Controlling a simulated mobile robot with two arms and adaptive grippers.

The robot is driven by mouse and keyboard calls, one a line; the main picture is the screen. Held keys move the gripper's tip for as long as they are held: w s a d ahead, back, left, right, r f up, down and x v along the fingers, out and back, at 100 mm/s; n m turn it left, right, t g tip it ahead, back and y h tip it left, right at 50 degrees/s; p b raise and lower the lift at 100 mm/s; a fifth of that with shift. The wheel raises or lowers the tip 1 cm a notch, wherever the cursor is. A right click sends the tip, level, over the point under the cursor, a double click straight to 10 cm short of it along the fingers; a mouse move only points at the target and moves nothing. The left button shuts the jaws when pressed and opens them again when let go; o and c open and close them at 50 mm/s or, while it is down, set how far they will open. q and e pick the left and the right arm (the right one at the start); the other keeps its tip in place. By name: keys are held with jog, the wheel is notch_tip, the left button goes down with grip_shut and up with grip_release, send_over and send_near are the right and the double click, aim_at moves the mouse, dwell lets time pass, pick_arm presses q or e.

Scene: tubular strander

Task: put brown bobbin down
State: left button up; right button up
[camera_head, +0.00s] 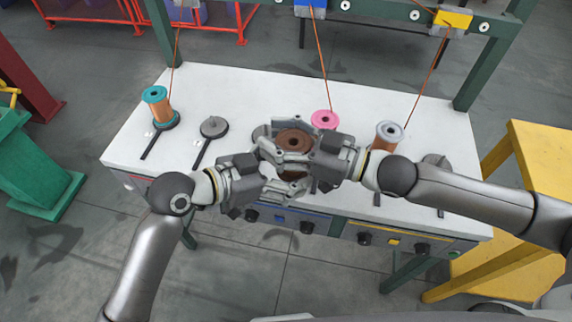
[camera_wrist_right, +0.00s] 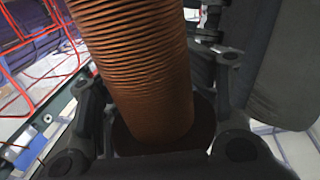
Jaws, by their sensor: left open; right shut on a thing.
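The brown bobbin (camera_head: 293,139) is in the middle of the head view, above the white table, with its round brown flange facing up. My right gripper (camera_head: 297,146) comes in from the right and is shut on it. In the right wrist view the bobbin's copper-wound body (camera_wrist_right: 135,65) fills the middle, between the dark fingers. My left gripper (camera_head: 287,178) is open just below and to the left of the bobbin, close to the right gripper. The grippers hide the bobbin's lower end, so I cannot tell whether it touches the table.
The white table (camera_head: 230,88) carries a teal bobbin (camera_head: 156,97), a pink bobbin (camera_head: 324,119) and a grey bobbin (camera_head: 388,131). A grey holder (camera_head: 214,126) stands empty at left; another holder (camera_head: 437,161) is at right. Wires rise to the green frame. A yellow stand (camera_head: 540,150) is at right.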

pick_arm(q)
jog(key=c, duration=1.1)
jog(key=shift+c, duration=0.3)
pick_arm(e)
jog(key=o, duration=1.3)
